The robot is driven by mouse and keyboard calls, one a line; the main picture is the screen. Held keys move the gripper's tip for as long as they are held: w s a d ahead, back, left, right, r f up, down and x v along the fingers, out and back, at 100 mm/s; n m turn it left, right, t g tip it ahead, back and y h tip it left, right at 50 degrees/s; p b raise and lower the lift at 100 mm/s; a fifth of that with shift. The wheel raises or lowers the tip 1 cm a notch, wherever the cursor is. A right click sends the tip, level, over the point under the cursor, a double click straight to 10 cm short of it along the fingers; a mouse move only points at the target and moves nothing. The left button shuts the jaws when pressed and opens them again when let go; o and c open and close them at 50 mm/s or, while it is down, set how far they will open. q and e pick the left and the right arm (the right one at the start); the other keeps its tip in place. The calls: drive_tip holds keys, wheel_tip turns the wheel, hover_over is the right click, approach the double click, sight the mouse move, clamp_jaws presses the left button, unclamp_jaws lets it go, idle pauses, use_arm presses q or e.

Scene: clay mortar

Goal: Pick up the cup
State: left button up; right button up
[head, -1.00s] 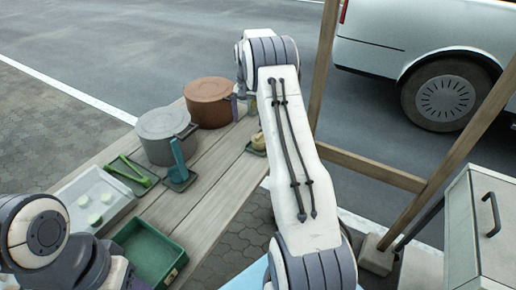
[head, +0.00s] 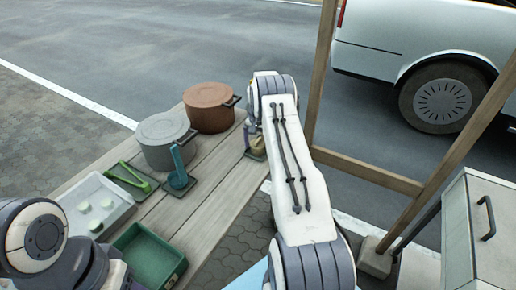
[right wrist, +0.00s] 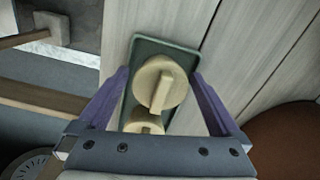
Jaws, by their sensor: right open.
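A tan, round, cup-like piece (right wrist: 158,84) with a raised bar across it sits on a small dark green tray (right wrist: 185,55); I cannot tell for sure that it is the cup. A second tan round part (right wrist: 143,122) shows just below it, partly hidden by my gripper's body. In the head view the tan piece (head: 257,144) is at the right edge of the wooden table, mostly hidden behind my right arm. My right gripper (right wrist: 160,75) is open, its purple fingers on either side of the tan piece with gaps. My left arm shows at lower left; its gripper is out of view.
The plank table (head: 205,185) also holds a brown pot (head: 210,108), a grey pot (head: 165,142), a blue-handled tool (head: 178,165), green tongs (head: 133,177), a white tray (head: 120,208) and a green bin (head: 150,255). A wooden frame post (head: 322,75) stands right of my right arm.

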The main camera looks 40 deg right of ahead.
drive_tip(key=c, duration=1.2)
drive_tip(key=shift+c, duration=0.3)
drive_tip(key=shift+r, duration=0.1)
